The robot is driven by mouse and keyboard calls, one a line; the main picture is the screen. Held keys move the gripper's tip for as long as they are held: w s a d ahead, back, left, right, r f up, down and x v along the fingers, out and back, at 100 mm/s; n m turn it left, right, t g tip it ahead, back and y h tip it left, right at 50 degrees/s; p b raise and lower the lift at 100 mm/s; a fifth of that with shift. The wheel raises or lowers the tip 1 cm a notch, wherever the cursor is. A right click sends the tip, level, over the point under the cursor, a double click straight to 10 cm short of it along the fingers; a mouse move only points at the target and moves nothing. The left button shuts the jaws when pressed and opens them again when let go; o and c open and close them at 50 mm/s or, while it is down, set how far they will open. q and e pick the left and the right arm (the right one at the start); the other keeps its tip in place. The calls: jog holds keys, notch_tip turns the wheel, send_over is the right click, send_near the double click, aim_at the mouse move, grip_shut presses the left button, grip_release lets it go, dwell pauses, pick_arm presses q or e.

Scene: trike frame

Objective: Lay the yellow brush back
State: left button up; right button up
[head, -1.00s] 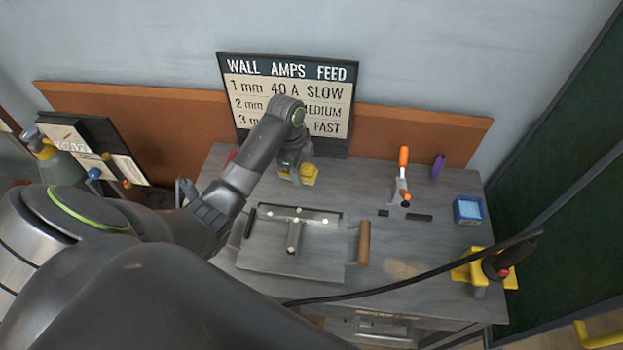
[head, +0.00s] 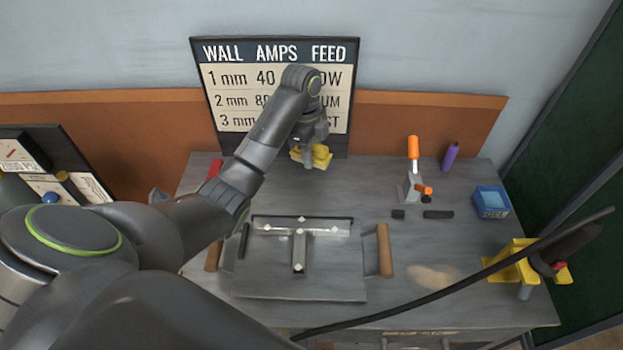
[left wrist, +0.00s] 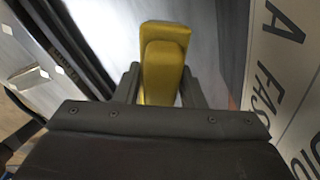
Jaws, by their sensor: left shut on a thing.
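My left gripper (head: 310,142) is shut on the yellow brush (head: 322,157) at the back of the grey bench, in front of the amps chart. In the left wrist view the brush (left wrist: 163,62) stands up as a yellow block between the two dark fingers (left wrist: 160,88). Its lower part is hidden by the gripper body. I cannot tell whether the brush touches the bench top. My right gripper is not in view.
The chart board (head: 228,85) stands close behind the gripper. A T-shaped metal workpiece (head: 299,250) lies mid-bench, with a wooden handle (head: 384,250) beside it. To the right are an orange-handled clamp (head: 413,150), a purple bottle (head: 450,155), a blue box (head: 491,202) and a yellow stand (head: 512,268).

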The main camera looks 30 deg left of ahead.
pick_arm(q)
jog(key=b, duration=0.3)
send_over(313, 182)
jog(key=f, duration=0.4)
jog(key=shift+a+f, duration=0.2)
jog(key=shift+f, duration=0.15)
notch_tip(313, 182, down, 3)
jog(key=shift+r+b, duration=0.1)
jog(key=shift+b, duration=0.25)
jog(key=shift+f, duration=0.2)
jog(key=o, duration=1)
jog(key=shift+o, duration=0.2)
jog(key=shift+r, duration=0.1)
